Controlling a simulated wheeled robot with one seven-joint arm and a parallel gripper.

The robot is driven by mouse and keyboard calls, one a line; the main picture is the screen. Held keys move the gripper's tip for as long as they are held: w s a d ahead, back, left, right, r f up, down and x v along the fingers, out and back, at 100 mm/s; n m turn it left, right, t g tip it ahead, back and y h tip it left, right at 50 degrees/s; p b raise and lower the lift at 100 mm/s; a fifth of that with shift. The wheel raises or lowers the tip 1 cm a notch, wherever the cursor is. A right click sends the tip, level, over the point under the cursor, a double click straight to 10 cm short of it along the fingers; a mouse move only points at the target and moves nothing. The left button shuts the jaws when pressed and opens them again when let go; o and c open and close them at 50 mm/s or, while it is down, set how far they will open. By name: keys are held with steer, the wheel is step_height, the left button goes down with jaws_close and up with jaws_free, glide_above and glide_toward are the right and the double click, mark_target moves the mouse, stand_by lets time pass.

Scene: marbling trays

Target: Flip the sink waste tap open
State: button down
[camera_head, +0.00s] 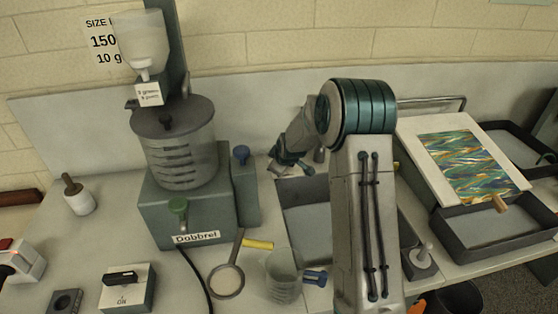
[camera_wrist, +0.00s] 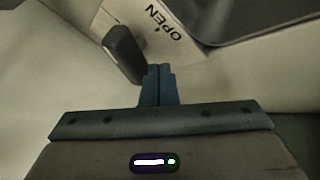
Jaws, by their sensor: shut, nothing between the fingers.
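In the wrist view, a dark lever (camera_wrist: 124,52), which looks like the waste tap handle, lies slanted beside a pale plate marked OPEN (camera_wrist: 162,22). My gripper (camera_wrist: 160,70) is shut and empty, its blue-grey fingertips just right of the lever's lower end. I cannot tell whether they touch it. In the head view, my gripper (camera_head: 290,168) hangs over the back of the sink (camera_head: 292,192), left of my arm. The tap handle is not clear in the head view, and my arm hides part of the sink.
A green mixer base (camera_head: 188,212) with a clear lidded vessel (camera_head: 180,155) stands left of the sink. A measuring cup (camera_head: 283,280) and a round strainer (camera_head: 226,281) lie in front. A marbled sheet (camera_head: 465,165) lies on a sloped board at right, near dark trays (camera_head: 490,250).

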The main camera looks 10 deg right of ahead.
steer(key=shift+w+d, duration=0.1)
steer(key=shift+w, duration=0.2)
steer(key=shift+w+a+f+m+h+b, duration=0.15)
steer(key=shift+m+h+b, duration=0.35)
steer(key=shift+b, duration=0.3)
steer(key=shift+w+a+r+m+h+b, duration=0.15)
steer(key=shift+m+h+b, duration=0.15)
steer(key=shift+m+b, duration=0.4)
steer(key=shift+f+b, duration=0.15)
steer(key=shift+b, duration=0.2)
steer(key=shift+w+a+m+h+b, duration=0.2)
steer(key=shift+w+m+h+b, duration=0.15)
steer(key=shift+m+h+b, duration=0.55)
steer(key=shift+w+d+b, duration=0.1)
steer(key=shift+w+b, duration=0.25)
steer(key=shift+b, duration=0.55)
steer(key=shift+w+b, duration=0.35)
steer(key=shift+b, duration=0.15)
steer(key=shift+w, duration=0.2)
steer(key=shift+r, duration=0.2)
steer(key=b+v, duration=0.1)
steer(key=v, duration=1.2)
steer(key=shift+s+r+b, duration=0.15)
steer(key=shift+r+b, duration=0.15)
steer(key=shift+r, duration=0.1)
